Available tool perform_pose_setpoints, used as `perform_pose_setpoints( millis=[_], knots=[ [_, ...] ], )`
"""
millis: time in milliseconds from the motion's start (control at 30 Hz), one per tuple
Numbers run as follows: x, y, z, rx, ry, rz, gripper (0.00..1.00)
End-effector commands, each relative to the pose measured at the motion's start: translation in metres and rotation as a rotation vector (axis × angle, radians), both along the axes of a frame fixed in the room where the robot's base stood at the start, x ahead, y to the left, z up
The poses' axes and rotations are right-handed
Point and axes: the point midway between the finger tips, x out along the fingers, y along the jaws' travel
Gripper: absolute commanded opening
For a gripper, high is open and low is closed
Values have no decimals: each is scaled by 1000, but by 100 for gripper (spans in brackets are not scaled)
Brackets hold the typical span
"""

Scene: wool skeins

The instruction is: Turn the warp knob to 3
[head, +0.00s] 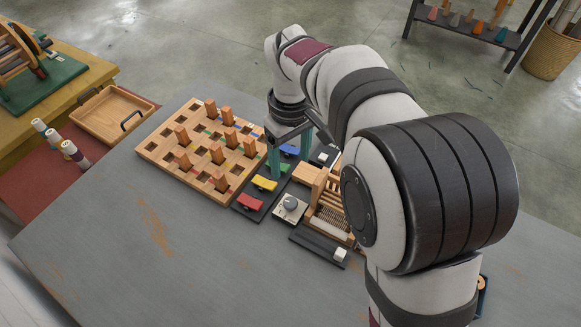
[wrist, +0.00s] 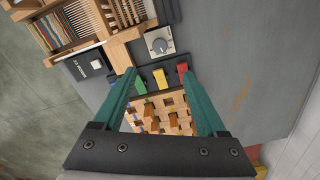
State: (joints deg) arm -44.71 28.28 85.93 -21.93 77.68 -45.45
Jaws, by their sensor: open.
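The warp knob (head: 290,203) is a round grey dial on a small pale plate, right of the red lever (head: 250,204) in the head view. It also shows in the wrist view, where the knob (wrist: 160,45) lies beyond my fingertips. Its pointer setting and numbers are too small to read. My gripper (head: 289,164) is open, with teal fingers pointing down near the coloured levers. In the wrist view my gripper (wrist: 160,76) has nothing between its fingers, which stand apart from the knob.
A wooden pegboard (head: 170,150) with several upright pegs lies left of the levers. A yellow lever (head: 264,184) sits beside the red one. A small wooden loom (head: 330,212) stands right of the knob. A white slider (head: 340,254) lies in front. The near-left grey table is clear.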

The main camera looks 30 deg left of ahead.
Motion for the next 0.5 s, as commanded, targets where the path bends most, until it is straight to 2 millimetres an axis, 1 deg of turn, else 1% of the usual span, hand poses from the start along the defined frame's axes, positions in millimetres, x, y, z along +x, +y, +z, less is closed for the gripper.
perform_pose_setpoints(
  millis=[33,67,100,167,267,500],
  knots=[
    [0,0,0,0,0,82,74],
    [0,0,-1,0,0,122,74],
    [0,0,-2,-1,0,154,74],
    [0,0,-9,-2,2,165,74],
    [-1,-1,-30,-3,3,163,74],
    [-1,-1,-104,-4,5,159,74]
  ],
)
